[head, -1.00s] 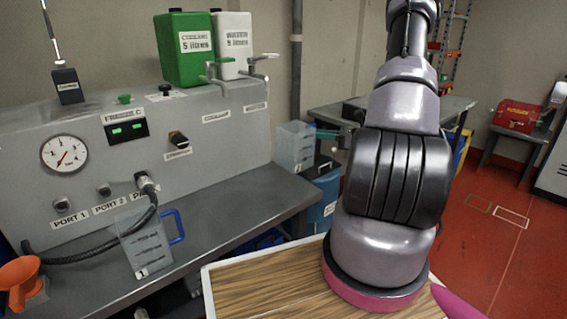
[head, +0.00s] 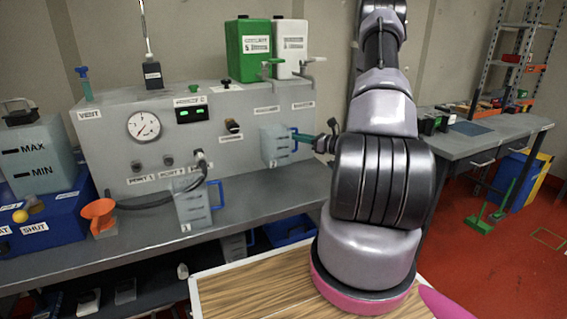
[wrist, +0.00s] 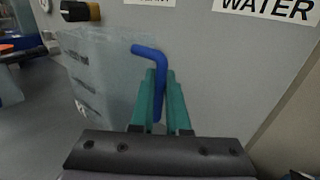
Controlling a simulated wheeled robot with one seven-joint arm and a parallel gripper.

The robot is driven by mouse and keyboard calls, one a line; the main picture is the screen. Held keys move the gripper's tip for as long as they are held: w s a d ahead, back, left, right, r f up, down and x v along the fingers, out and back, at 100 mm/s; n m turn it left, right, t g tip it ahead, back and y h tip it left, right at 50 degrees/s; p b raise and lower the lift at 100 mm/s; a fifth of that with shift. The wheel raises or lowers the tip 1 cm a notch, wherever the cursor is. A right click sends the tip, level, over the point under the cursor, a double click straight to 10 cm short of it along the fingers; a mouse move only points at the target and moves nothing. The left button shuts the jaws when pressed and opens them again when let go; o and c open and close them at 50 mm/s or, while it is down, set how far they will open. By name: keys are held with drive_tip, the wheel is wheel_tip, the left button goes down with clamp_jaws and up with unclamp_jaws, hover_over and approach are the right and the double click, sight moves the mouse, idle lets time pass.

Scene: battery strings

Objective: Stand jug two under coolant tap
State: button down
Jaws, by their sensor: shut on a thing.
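My gripper (head: 300,137) is shut on the blue handle of a clear jug with dark marks (head: 276,147). In the wrist view the teal fingers (wrist: 161,88) pinch the handle (wrist: 150,62), and the jug (wrist: 100,75) is to their left. The jug looks about upright in front of the grey panel. Another jug with a blue handle (head: 192,209) stands at the bench's front.
The water tap (head: 306,66) is right of the coolant tap, by the white container (head: 290,46). A black hose (head: 150,205) and an orange funnel (head: 100,214) are on the bench (head: 262,196) at left. A wooden-topped surface (head: 250,290) is near me.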

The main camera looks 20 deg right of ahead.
drive_tip(key=shift+f, duration=3.05)
drive_tip(key=shift+f, duration=0.1)
drive_tip(key=c, duration=0.9)
unclamp_jaws()
